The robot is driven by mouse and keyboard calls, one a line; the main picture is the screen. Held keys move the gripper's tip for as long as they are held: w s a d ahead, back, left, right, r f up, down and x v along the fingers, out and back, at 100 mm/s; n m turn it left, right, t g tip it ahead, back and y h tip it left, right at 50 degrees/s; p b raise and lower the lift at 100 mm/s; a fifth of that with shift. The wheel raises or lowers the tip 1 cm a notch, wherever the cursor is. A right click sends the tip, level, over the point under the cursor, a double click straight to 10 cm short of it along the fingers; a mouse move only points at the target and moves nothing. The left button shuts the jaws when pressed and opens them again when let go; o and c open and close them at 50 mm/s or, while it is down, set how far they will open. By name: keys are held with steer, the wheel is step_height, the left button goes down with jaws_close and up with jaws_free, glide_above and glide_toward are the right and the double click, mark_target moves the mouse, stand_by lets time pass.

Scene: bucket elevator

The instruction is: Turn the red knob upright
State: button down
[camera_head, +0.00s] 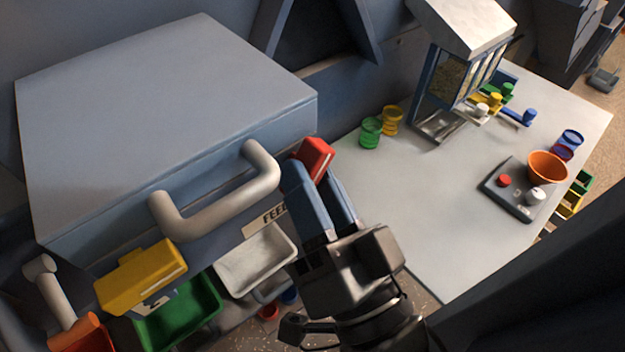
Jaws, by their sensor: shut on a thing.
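The red knob (317,156) is a blocky piece at the right end of the grey-blue box's front. It sits tilted, with its upper end to the right. My gripper (312,182) reaches it from below, with its blue fingers closed around the knob's lower part. The fingers and hand hide the knob's lower end and its mount. A yellow knob (140,277) of similar shape is at the left of the same front.
The grey-blue box (170,85) has a thick pale handle (215,195) just left of my gripper. White (256,259) and green trays (178,312) lie below. To the right, a white table (400,205) holds cups, a dispenser and an orange bowl (547,167).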

steer(key=shift+f+n+y+b, duration=0.15)
steer(key=shift+n+y+b, duration=0.85)
steer(key=shift+n+b, duration=0.75)
steer(key=shift+d+n, duration=0.1)
steer(key=shift+n, duration=0.15)
steer(key=c, duration=0.9)
jaws_free()
steer(key=shift+b+v, duration=1)
steer(key=shift+v, duration=2.85)
steer(key=shift+c, duration=0.3)
